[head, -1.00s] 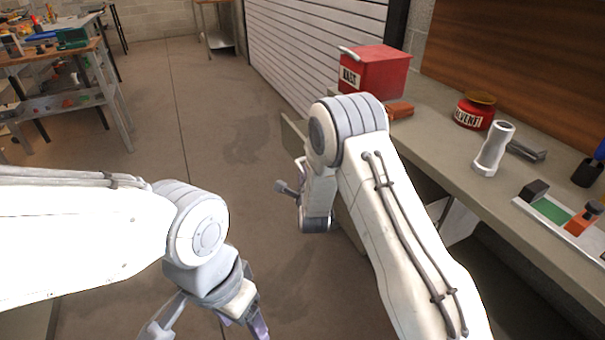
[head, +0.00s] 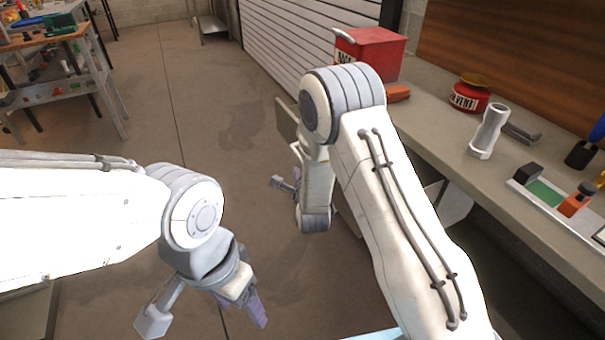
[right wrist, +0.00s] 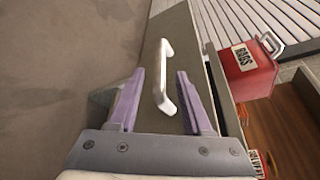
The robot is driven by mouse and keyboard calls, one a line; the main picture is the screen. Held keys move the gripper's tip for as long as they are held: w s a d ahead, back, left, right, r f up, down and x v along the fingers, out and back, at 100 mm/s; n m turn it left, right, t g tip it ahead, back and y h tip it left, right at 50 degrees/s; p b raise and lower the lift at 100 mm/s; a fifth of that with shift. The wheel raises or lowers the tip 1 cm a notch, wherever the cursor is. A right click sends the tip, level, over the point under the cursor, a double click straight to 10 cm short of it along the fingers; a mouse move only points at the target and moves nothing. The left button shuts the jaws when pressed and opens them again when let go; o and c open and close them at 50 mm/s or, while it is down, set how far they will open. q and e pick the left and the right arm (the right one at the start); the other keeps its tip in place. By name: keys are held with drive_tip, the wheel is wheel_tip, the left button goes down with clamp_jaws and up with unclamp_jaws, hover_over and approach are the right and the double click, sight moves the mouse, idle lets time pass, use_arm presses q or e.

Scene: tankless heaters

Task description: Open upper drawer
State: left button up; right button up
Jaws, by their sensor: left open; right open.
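The grey drawer front (head: 287,118) stands out from the workbench, mostly behind my right arm in the head view. In the right wrist view it fills the middle (right wrist: 182,45), with a white bar handle (right wrist: 164,75) on it. My right gripper (right wrist: 160,76) is open, its two purple fingers on either side of the handle's lower part. Whether they touch it is unclear. In the head view the right gripper (head: 294,180) is partly hidden by its own wrist. My left gripper (head: 252,302) is open, empty, and low over the floor.
A red rags box (head: 372,55), a red solvent can (head: 466,95), a white cylinder (head: 488,132) and a green-topped tray (head: 550,207) stand on the bench (head: 430,112). A cluttered work table (head: 55,70) is at the far left. The floor between is clear.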

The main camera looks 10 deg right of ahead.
use_arm(q)
drive_tip(key=shift+f, duration=0.15)
use_arm(e)
drive_tip(key=v, duration=0.5)
drive_tip(key=shift+s+r, duration=0.1)
drive_tip(key=shift+s, duration=0.1)
